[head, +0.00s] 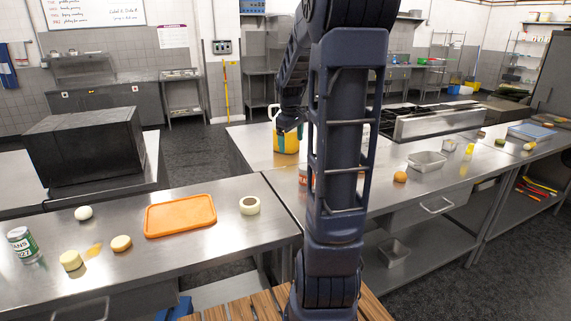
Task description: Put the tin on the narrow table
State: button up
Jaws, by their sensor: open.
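A green and white tin (23,246) with lettering stands upright near the left edge of the steel counter (180,265) in the front left. My gripper (289,130) is far from it, up and to the right, in front of or just above a yellow container (285,142) with a pale handle. The gripper is small and dark here; it is open, and I see nothing held. A red and white object (303,175) is mostly hidden behind my arm. I cannot tell for sure which surface is the narrow table; a slatted wooden top (240,307) shows at the bottom.
Near the tin are an egg-like white object (84,213), pale round pieces (121,243) and an orange tray (180,215). A black box (88,145) stands behind. The right counter holds a metal pan (427,161) and a stove (437,122). Dark floor shows between the counters.

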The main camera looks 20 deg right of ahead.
jog(key=s+a+r+m+t, duration=0.1)
jog(key=s+a+m, duration=0.1)
jog(key=s+a, duration=0.2)
jog(key=s+a+r+m+t, duration=0.1)
jog(key=s+a, duration=0.3)
jog(key=s, duration=0.7)
jog(key=s+a+r+m+t+y, duration=0.1)
jog(key=s+a+m, duration=0.1)
jog(key=s+a, duration=0.2)
jog(key=s, duration=0.3)
jog(key=shift+s+m, duration=0.35)
jog(key=shift+m, duration=0.05)
